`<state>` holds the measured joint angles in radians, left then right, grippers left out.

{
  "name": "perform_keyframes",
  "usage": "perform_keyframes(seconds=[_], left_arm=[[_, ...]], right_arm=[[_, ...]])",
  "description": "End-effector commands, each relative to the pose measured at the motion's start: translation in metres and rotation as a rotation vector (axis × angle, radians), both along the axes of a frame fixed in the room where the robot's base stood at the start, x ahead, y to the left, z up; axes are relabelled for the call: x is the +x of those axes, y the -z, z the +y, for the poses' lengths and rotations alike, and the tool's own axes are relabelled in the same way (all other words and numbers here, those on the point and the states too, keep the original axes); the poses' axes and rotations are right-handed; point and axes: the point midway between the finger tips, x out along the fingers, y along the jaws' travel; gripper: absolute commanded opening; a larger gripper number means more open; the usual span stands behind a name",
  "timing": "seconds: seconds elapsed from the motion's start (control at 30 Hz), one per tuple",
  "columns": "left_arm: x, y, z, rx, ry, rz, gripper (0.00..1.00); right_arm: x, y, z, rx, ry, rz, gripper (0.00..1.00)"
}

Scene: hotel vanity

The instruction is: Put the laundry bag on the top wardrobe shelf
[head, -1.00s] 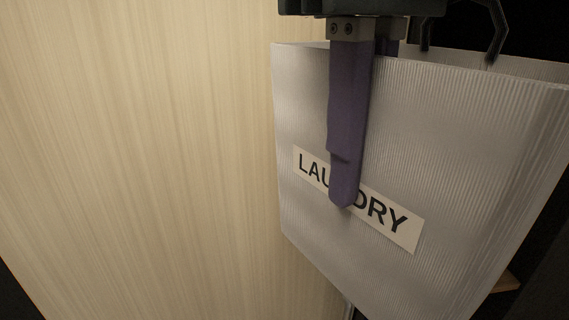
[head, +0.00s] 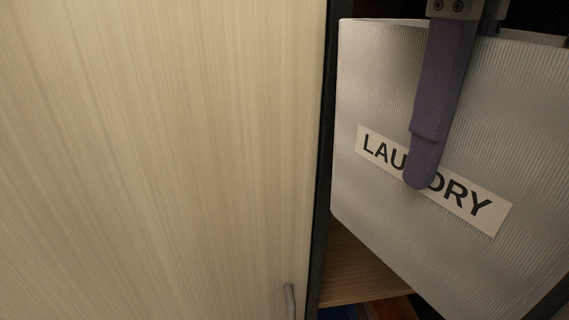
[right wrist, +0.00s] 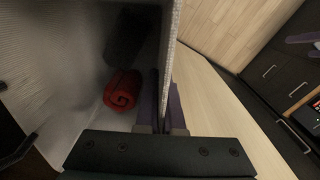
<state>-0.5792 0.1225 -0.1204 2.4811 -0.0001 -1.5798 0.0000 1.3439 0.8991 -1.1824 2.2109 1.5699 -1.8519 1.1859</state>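The laundry bag (head: 370,85) is a pale ribbed open-topped bag with a LAUNDRY label, at the right of the head view. My right gripper (head: 423,165) is shut on its front wall. One purple finger lies outside over the label; the other is hidden behind the wall. The right wrist view shows the wall (right wrist: 170,45) between the fingers, with a red rolled cloth (right wrist: 122,92) and a dark item (right wrist: 125,38) inside the bag. The bag is in front of or within the dark wardrobe opening, above a wooden shelf (head: 362,272); contact is unclear. My left gripper is absent from the head view.
A light wood wardrobe door (head: 165,150) with a metal handle (head: 290,302) fills the left. Its dark edge is close to the bag's left side. Blue and brown things lie below the shelf. A small purplish shape at the wrist view's right edge may be my left gripper.

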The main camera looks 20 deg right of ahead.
Motion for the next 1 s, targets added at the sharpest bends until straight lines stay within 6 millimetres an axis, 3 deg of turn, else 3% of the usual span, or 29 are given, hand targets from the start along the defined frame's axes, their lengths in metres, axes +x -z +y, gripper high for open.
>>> perform_keyframes(seconds=[0.33,0.6,0.7,0.83,1.0], left_arm=[[0.0,0.075,-0.001,-0.003,-0.003,0.001,1.0],[0.0,0.168,-0.001,-0.005,-0.005,0.003,1.0],[-0.001,0.197,-0.001,-0.005,-0.004,0.003,1.0],[-0.001,0.223,-0.001,-0.005,-0.004,0.004,1.0],[-0.001,0.239,-0.001,-0.005,-0.004,0.004,1.0]], right_arm=[[-0.007,0.082,-0.035,-0.002,-0.27,0.001,0.0],[-0.022,0.177,-0.088,-0.004,-0.671,0.004,0.0],[-0.029,0.205,-0.107,-0.005,-0.827,0.005,0.0],[-0.036,0.228,-0.127,-0.005,-0.994,0.003,0.0],[-0.041,0.24,-0.139,-0.004,-1.126,0.0,0.0]])
